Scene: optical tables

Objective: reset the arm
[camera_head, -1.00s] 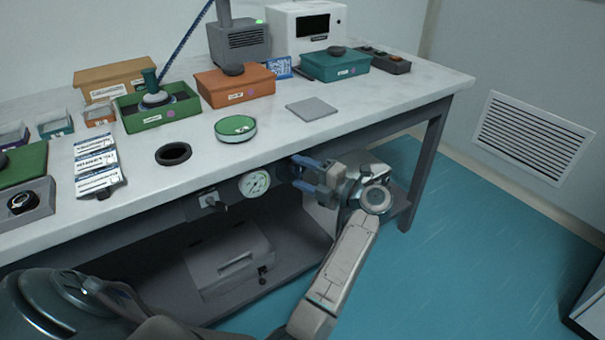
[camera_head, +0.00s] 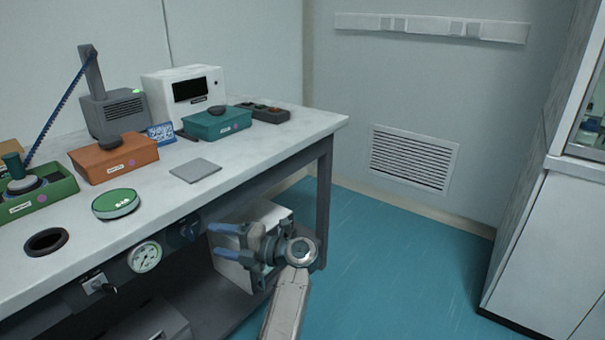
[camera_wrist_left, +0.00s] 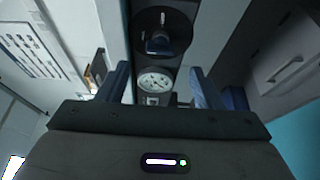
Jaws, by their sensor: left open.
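My left gripper (camera_head: 216,242) has blue fingers and is open and empty. In the head view it is in front of the table's front side, below the tabletop, with its fingers pointing left. In the left wrist view the two fingers (camera_wrist_left: 158,72) stand apart, with a round pressure gauge (camera_wrist_left: 155,81) showing between them and beyond. The gauge also shows in the head view (camera_head: 145,257), left of the gripper and apart from it. My right gripper is not in view.
The white table (camera_head: 245,150) holds an orange box (camera_head: 115,160), a teal box (camera_head: 215,125), a green round dish (camera_head: 116,204), a grey pad (camera_head: 196,170) and a black ring (camera_head: 46,242). A white cabinet (camera_head: 540,245) stands at the right. The teal floor (camera_head: 385,270) between is clear.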

